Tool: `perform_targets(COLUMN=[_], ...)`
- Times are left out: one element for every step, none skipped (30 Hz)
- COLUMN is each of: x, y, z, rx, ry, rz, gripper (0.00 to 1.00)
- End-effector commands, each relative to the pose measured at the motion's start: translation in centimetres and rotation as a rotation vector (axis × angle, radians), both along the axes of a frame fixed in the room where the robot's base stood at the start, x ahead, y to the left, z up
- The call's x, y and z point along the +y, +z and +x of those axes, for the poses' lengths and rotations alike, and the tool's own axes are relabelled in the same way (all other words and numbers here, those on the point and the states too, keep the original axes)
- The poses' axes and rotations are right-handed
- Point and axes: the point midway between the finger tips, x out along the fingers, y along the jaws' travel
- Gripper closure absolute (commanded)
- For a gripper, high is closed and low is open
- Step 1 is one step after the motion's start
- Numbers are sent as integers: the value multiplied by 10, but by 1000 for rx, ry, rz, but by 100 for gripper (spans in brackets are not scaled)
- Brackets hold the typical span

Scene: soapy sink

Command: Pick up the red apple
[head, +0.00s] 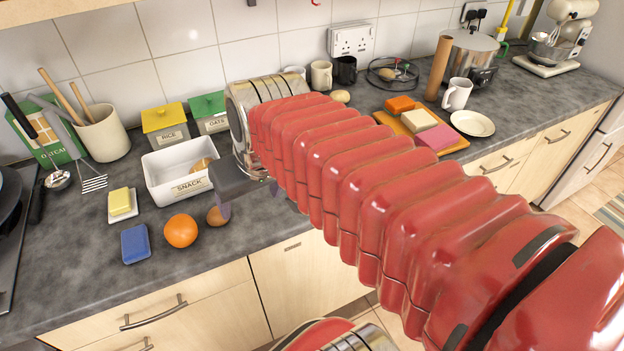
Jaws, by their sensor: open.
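I do not see a clearly red apple in the head view; my red arm covers much of the counter's middle. My gripper (247,199) is over the front of the counter, right of the orange, partly hidden by my arm. Its jaws are apart. A small brownish round thing (216,216) sits beside the left finger, partly behind it. I cannot tell what it is, or whether the finger touches it. An orange (181,230) lies just left of it on the counter.
A white snack box (168,178) stands behind the gripper, next to a metal toaster (238,112). A blue sponge-like block (135,243) and butter on a dish (121,202) lie at left. A board with coloured blocks (452,146) is at right. The counter edge is close in front.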

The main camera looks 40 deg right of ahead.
Motion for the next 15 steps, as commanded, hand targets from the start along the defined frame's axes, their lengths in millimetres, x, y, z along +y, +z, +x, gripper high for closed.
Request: perform_targets(x=[-14, -22, -32, -40, -48, -58, -67, -75, -87, -96, -105, -117, -126, -136, -149], y=[1, 2, 3, 4, 5, 6, 6, 6, 6, 6, 6, 6, 6, 6, 5], z=[6, 9, 13, 16, 18, 21, 23, 25, 27, 29, 30, 32, 32, 33, 33], rx=[16, 21, 30, 36, 42, 50, 57, 61, 69, 73, 78, 84, 89, 93, 97], ry=[-38, -55, -78, -97, -115, -138, -155, -172, -196, -214, -231, -254, -271, -289, -311], rz=[10, 16, 22, 28, 34, 42, 49, 56, 64, 71, 79, 89, 96, 103, 113], gripper=[27, 25, 25, 25, 25, 25, 25, 25, 25, 25, 25, 25, 25, 25, 25])
